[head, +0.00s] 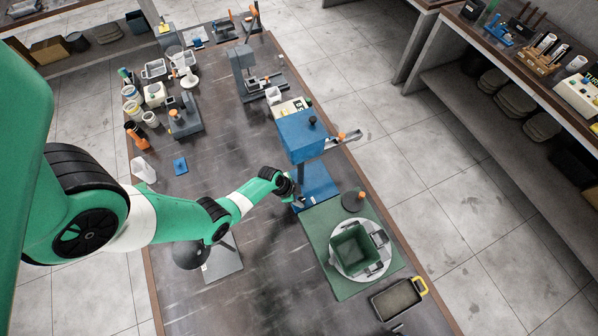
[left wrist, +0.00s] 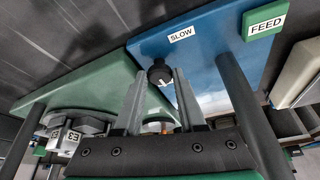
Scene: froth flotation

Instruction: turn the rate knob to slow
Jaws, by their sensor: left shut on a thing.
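The rate knob (left wrist: 160,72) is a small dark ribbed knob at the edge of a blue base (left wrist: 205,60) in the left wrist view. A white SLOW label (left wrist: 181,35) lies on the blue surface beyond the knob. My left gripper (left wrist: 158,80) is shut on the knob, one finger on each side. A small white mark shows by the knob, partly hidden by the fingers. In the head view my left gripper (head: 297,203) is at the near left edge of the blue machine's base (head: 318,184); the knob is too small to tell there. My right gripper is not in view.
The blue machine's head (head: 301,135) overhangs the base on a post. A green mat (head: 322,235) beside it bears a square green container (head: 353,247). A green FEED label (left wrist: 265,22) shows in the wrist view.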

